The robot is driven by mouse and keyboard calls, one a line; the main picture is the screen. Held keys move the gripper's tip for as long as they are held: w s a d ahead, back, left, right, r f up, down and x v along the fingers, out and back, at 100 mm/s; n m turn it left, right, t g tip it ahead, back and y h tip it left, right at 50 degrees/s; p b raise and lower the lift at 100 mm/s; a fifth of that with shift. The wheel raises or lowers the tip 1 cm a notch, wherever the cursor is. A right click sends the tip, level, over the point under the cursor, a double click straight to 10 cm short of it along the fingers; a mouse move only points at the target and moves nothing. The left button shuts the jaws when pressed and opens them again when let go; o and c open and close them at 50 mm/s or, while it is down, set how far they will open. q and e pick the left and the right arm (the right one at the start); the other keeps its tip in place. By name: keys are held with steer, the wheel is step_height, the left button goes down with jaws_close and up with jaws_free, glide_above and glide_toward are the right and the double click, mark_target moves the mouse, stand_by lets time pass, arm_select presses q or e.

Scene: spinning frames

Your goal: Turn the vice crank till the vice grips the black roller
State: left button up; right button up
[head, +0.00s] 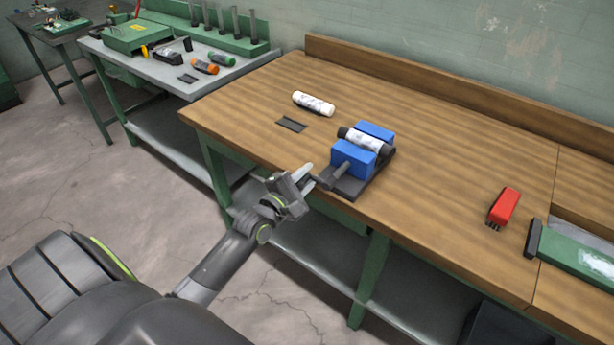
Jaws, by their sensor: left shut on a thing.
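A vice with two blue jaws (353,158) and a dark base stands near the front edge of the wooden bench. A black roller (347,132) with a white label lies between the jaws. Its dark ends stick out on both sides; I cannot tell whether both jaws touch it. The vice crank (325,181) is dark and sits on the screw at the front of the vice. My left gripper (311,180) reaches over the bench edge and is shut on the crank, partly hiding it. My right gripper is not in view.
A white roller (314,103) and a flat dark piece (291,124) lie behind and left of the vice. A red brush-like object (503,206) and a green tool (580,256) lie to the right. A grey bench (230,77) with tools stands left. The bench between vice and red object is clear.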

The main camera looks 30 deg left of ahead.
arm_select(q)
steer(key=shift+r, duration=0.3)
